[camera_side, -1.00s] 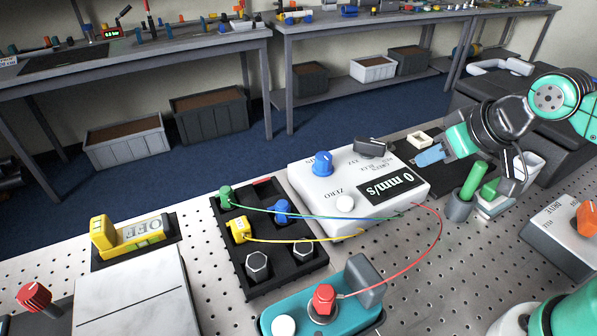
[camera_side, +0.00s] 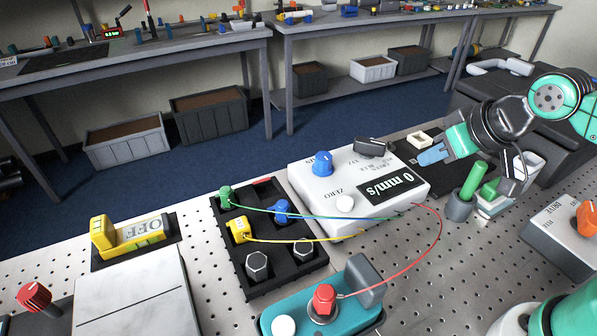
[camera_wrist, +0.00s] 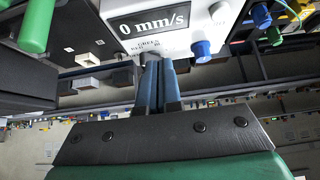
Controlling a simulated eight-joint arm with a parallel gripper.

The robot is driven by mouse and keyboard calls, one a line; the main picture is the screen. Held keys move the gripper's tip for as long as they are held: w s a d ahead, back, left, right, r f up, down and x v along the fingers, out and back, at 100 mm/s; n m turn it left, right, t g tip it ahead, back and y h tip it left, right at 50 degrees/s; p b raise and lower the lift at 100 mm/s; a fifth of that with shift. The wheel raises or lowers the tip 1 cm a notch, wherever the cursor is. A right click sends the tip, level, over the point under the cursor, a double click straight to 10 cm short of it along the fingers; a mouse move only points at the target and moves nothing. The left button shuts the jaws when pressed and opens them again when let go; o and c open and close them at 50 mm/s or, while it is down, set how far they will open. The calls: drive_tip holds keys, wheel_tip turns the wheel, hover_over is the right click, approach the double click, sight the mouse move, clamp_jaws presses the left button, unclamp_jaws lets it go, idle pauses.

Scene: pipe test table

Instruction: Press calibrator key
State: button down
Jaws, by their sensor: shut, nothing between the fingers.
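My gripper (camera_side: 432,156) has its blue fingers shut together with nothing between them. In the side view it hangs over a dark mat (camera_side: 432,178), just right of the white meter box (camera_side: 330,190) reading "0 mm/s". In the wrist view the gripper (camera_wrist: 160,66) points toward the meter box (camera_wrist: 178,42), over its label edge. The meter box carries a blue knob (camera_side: 322,163), a white round ZERO button (camera_side: 345,203) and a black switch (camera_side: 370,147). A small white block (camera_side: 419,139) lies behind the fingers. I cannot tell which part is the calibrator key.
A green rod (camera_side: 473,180) stands in a grey holder near my gripper. A black tray (camera_side: 262,215) holds coloured plugs. Green, blue, yellow and red wires (camera_side: 440,235) cross the perforated table. A teal box (camera_side: 295,318) with a red knob is in front.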

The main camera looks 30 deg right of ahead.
idle(0.8)
drive_tip(key=r+n+g+y, duration=0.2)
drive_tip(key=n+g+y, duration=0.15)
drive_tip(key=y, duration=0.45)
hover_over(291, 327)
drive_tip(key=shift+n, duration=0.35)
drive_tip(key=shift+f, duration=0.15)
drive_tip(key=shift+f, duration=4.3)
drive_tip(key=shift+f, duration=0.15)
drive_tip(key=shift+f, duration=0.3)
drive_tip(key=shift+r, duration=0.15)
